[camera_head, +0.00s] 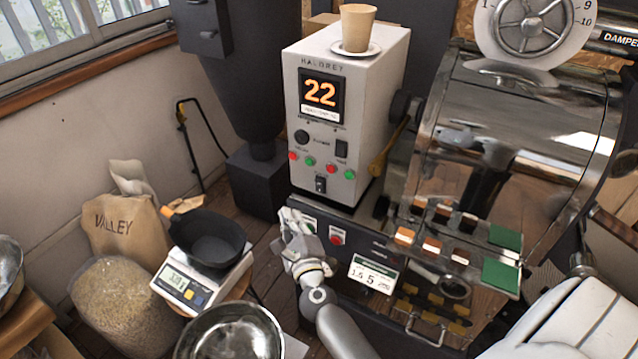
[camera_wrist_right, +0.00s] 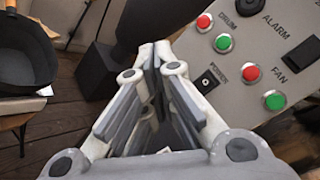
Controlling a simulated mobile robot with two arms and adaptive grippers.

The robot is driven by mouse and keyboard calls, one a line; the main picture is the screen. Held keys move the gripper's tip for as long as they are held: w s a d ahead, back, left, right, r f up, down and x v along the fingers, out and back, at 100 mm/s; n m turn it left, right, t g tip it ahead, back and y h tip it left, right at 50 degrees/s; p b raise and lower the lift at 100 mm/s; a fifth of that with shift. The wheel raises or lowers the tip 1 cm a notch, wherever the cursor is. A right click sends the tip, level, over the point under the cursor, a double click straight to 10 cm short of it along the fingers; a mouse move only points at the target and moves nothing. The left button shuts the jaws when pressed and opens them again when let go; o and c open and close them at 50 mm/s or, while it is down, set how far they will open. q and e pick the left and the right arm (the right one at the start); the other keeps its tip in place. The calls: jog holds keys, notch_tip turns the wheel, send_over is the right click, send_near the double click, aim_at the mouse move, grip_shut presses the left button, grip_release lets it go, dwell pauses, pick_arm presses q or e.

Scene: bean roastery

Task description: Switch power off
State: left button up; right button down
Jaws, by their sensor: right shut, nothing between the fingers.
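The orange display (camera_head: 320,92) is lit and reads 22. My right gripper (camera_head: 290,216) is shut and empty, below and left of the rocker. In the right wrist view its closed fingertips (camera_wrist_right: 155,52) are left of the rocker and apart from it. My left gripper is out of view.
A paper cup (camera_head: 357,28) stands on top of the box. The shiny roaster drum (camera_head: 520,130) is at right. A scale (camera_head: 185,285) with a black pan (camera_head: 207,240) is at left.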

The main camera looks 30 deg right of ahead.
aim_at(320, 187)
jog(key=w+d+r, duration=0.1)
jog(key=w+d, duration=0.3)
jog(key=d, duration=0.3)
jog(key=shift+w+d+p, duration=0.25)
jog(key=shift+p, duration=0.2)
jog(key=shift+d, duration=0.1)
dwell(1.2)
jog(key=shift+w+d, duration=0.2)
jog(key=shift+d, duration=0.1)
jog(key=shift+w+d+r, duration=0.15)
jog(key=shift+d, duration=0.1)
dwell(0.7)
jog(key=shift+s+a, duration=0.4)
jog(key=shift+a, duration=0.3)
